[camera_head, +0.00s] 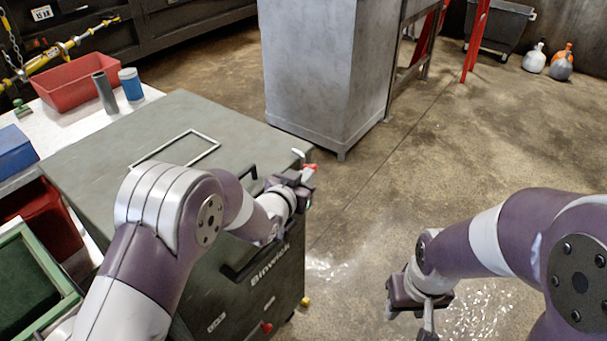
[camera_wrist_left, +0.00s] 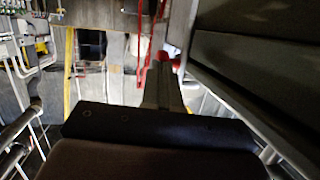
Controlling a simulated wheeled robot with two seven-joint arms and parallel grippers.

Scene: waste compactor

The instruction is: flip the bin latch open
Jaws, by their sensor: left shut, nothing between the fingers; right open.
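The grey-green bin (camera_head: 85,165) stands at left centre in the head view, with its flat lid down. A red-tipped latch (camera_head: 310,167) shows at the bin's right corner, beside a small pale bracket (camera_head: 299,155). My left gripper (camera_head: 304,180) is shut and empty at that corner, close to the red part. In the left wrist view, the shut fingers (camera_wrist_left: 163,92) point at a red piece (camera_wrist_left: 168,62) just past their tips. I cannot tell whether they touch. My left arm hides part of the bin's front. My right gripper (camera_head: 428,315) is open and empty, over the floor.
A white table (camera_head: 75,118) behind the bin holds a red tray (camera_head: 80,82), a grey tube (camera_head: 104,92) and a blue cup (camera_head: 131,84). A grey metal cabinet (camera_head: 310,70) stands beyond the bin.

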